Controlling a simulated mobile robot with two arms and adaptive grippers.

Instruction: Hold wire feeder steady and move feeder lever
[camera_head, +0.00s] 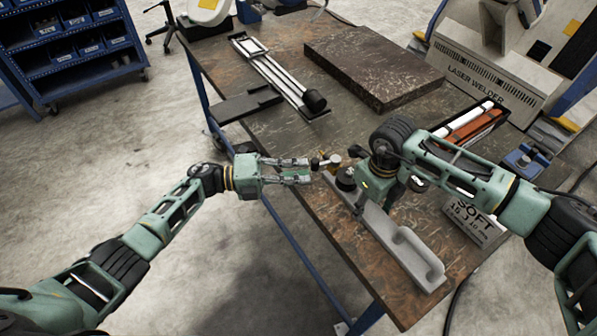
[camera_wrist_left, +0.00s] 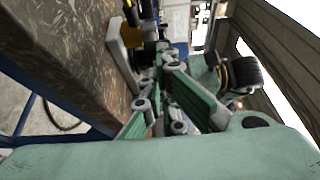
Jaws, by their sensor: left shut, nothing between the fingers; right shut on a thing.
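The wire feeder (camera_head: 385,235) is a long grey metal body with a raised handle, lying along the table's front edge. Small black and brass parts (camera_head: 331,161) stand at its far end; I cannot tell which one is the lever. My left gripper (camera_head: 308,172) reaches in from the left, its fingers shut and empty beside these parts. In the left wrist view its green-padded fingers (camera_wrist_left: 163,95) point towards the feeder. My right gripper (camera_head: 362,203) points down and is shut on the wire feeder; its fingertips are partly hidden by its own body.
The brown worn table (camera_head: 290,135) carries a thick dark slab (camera_head: 372,66), a rail-like tool (camera_head: 275,75) and a tray of red and white rods (camera_head: 470,122). A laser welder (camera_head: 495,75) stands at the back right.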

